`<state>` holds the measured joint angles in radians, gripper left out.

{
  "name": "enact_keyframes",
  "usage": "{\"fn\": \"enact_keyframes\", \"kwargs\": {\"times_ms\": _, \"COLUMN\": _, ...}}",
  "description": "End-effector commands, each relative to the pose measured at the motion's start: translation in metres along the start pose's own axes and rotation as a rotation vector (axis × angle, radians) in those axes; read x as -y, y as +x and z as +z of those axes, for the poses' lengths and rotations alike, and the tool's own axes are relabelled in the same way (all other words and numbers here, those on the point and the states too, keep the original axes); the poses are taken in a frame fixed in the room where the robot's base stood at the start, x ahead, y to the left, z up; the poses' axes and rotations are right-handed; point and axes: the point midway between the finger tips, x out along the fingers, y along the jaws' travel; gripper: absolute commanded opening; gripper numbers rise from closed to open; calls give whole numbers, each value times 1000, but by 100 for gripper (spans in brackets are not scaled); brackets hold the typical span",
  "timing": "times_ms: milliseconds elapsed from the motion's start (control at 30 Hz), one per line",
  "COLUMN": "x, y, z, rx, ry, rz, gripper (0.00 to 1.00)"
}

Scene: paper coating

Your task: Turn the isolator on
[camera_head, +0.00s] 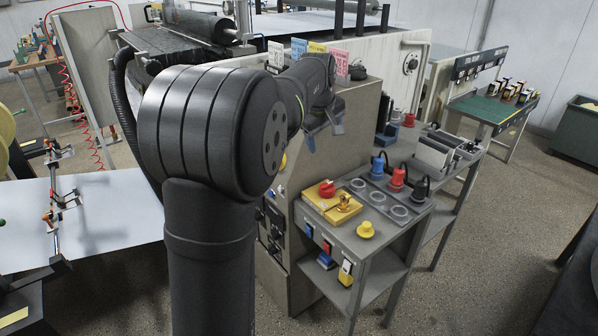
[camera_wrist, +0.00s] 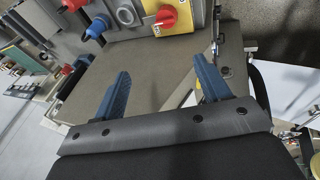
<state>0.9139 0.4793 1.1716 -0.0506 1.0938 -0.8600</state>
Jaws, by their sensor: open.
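A red rotary knob (camera_wrist: 165,18) on a yellow plate (camera_wrist: 182,12), which looks like the isolator, shows at the top of the wrist view, beyond my open fingers. In the head view a red knob (camera_head: 327,189) sits on a yellow block (camera_head: 335,208) on the grey bench; I cannot tell whether it is the same one. My gripper (camera_head: 324,131) is by the top of the grey cabinet, above and behind the bench, partly hidden by my arm. In the wrist view its blue fingers (camera_wrist: 160,90) are wide apart with nothing between them, clear of the knob.
The bench also holds blue (camera_head: 378,164) and red (camera_head: 397,178) connectors, a yellow button (camera_head: 366,229) and round sockets. The grey cabinet (camera_head: 345,110) rises beside it. A green-topped table (camera_head: 490,108) stands at the right. Floor (camera_head: 490,240) is clear right of the bench.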

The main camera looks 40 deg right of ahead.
Motion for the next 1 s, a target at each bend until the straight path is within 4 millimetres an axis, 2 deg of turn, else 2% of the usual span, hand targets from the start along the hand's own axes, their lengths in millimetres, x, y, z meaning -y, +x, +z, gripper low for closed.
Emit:
{"fn": "enact_keyframes", "kwargs": {"times_ms": 300, "x": 4, "y": 43, "z": 9, "rx": -22, "ry": 604, "rz": -45, "gripper": 69}}
{"fn": "enact_keyframes", "kwargs": {"times_ms": 500, "x": 5, "y": 61, "z": 13, "rx": -28, "ry": 893, "rz": -67, "gripper": 69}}
{"fn": "enact_keyframes", "kwargs": {"times_ms": 767, "x": 6, "y": 78, "z": 14, "rx": -26, "ry": 973, "rz": -74, "gripper": 69}}
{"fn": "enact_keyframes", "kwargs": {"times_ms": 1000, "x": 9, "y": 125, "z": 12, "rx": -25, "ry": 971, "rz": -74, "gripper": 69}}
